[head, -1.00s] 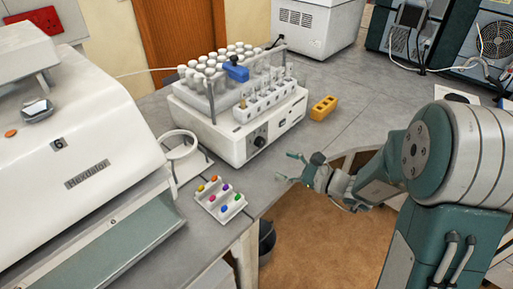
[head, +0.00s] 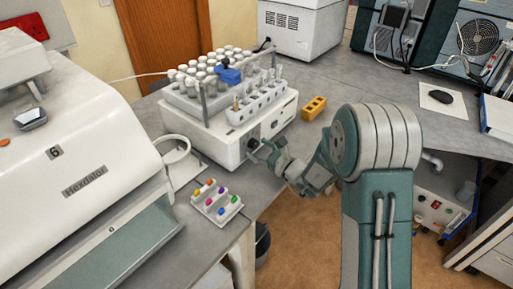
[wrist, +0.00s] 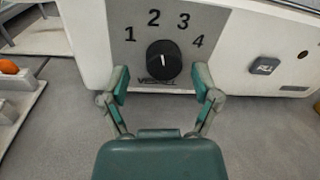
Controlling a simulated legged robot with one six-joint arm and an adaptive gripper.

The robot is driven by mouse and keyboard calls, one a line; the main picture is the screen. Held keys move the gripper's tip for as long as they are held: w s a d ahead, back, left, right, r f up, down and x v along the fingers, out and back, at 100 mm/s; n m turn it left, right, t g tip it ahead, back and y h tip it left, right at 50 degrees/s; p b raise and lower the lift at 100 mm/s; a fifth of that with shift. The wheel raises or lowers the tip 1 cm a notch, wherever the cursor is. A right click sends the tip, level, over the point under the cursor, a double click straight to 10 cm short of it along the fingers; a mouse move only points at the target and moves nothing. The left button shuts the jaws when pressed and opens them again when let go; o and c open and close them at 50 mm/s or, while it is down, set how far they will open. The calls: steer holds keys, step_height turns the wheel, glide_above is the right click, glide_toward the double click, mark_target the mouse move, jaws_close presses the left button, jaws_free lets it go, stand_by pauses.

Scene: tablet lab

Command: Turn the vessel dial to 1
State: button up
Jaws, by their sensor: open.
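The vessel dial is a round black knob (wrist: 164,60) on a grey panel with the numbers 1 to 4 in an arc above it. Its white mark points up, a little left, near the 2. The dial sits on the front of the white vessel machine (head: 222,146) in the head view, mostly behind my gripper there. My gripper (wrist: 163,83) is open in the wrist view, one finger on each side of the dial and slightly below it. Whether either finger touches the dial I cannot tell. In the head view my gripper (head: 257,147) is close to the machine's front.
Racks of white-capped vials (head: 207,72) stand on the machine. A white tray of coloured pegs (head: 216,203) lies on the bench at its left front. A large white Hexdalor machine (head: 85,165) stands at left. A yellow block (head: 314,108) lies right of the vessel machine.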

steer(key=shift+w, duration=0.2)
steer(key=shift+d, duration=0.25)
steer(key=shift+a, duration=0.2)
jaws_close()
steer(key=shift+r+n, duration=0.1)
steer(key=shift+n, duration=0.2)
steer(key=n, duration=0.3)
steer(key=shift+w+n, duration=0.1)
steer(key=shift+n, duration=0.2)
steer(key=shift+n+y, duration=0.3)
steer(key=shift+n, duration=1.6)
